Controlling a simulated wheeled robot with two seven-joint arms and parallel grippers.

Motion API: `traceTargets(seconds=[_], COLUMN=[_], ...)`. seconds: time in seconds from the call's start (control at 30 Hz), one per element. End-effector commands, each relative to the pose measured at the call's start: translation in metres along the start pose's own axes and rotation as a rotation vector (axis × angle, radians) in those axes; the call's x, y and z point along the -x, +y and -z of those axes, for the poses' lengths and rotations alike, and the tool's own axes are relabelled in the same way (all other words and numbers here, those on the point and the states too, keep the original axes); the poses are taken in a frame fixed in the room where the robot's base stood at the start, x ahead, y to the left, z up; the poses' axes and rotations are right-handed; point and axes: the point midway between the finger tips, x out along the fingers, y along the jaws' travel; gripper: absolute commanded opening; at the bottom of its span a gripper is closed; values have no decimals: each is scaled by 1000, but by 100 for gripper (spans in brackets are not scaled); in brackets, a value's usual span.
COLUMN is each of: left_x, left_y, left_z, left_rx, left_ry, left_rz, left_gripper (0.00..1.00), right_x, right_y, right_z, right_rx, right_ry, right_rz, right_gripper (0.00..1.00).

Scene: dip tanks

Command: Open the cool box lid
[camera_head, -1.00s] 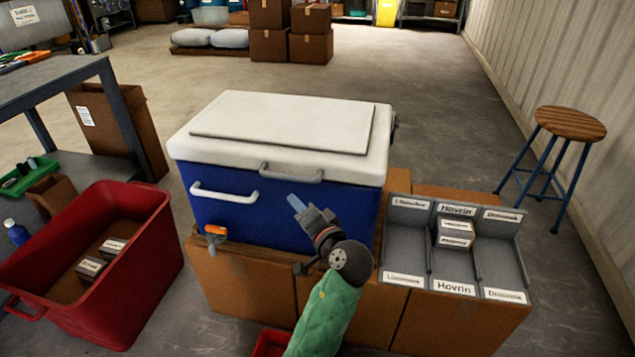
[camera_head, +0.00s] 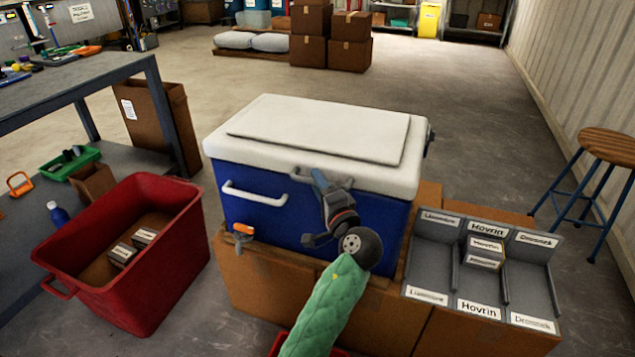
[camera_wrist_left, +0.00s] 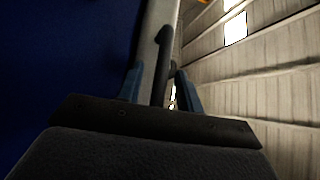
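The cool box (camera_head: 265,212) is blue with a white lid (camera_head: 225,150), which lies shut. A grey lid handle (camera_head: 298,171) sticks out from the lid's front edge. My left gripper (camera_head: 320,178) is at this handle, pointing up. In the left wrist view, the two blue fingers of my left gripper (camera_wrist_left: 160,88) stand apart, one on each side of the lid handle (camera_wrist_left: 161,60), with visible gaps beside it. The blue box wall fills the left of that view. My right gripper is not in view.
A white handle (camera_head: 254,194) and an orange-and-grey piece (camera_head: 242,233) are on the box front. Cardboard boxes (camera_head: 262,290) support it. A grey divided tray (camera_head: 430,253) stands right, a red bin (camera_head: 125,285) left.

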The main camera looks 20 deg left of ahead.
Motion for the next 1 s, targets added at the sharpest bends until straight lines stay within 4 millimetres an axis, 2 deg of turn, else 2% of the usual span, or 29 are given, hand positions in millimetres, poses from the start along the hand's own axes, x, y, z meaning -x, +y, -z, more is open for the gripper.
traceTargets(seconds=[0.13,0.4,0.43,0.6,1.0], left_x=[-8,-10,-10,-10,-12], left_y=[0,0,0,0,-3], left_z=[0,0,0,0,1], left_rx=[1,1,1,1,-3], left_ry=[1,1,1,0,0], left_rz=[0,-1,-1,-1,-5], left_gripper=[36,36,34,1,0], right_x=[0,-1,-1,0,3], right_y=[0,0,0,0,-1], right_z=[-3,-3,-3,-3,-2], right_rx=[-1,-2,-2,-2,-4], right_ry=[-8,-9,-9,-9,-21], right_rz=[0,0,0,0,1], right_gripper=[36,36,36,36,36])
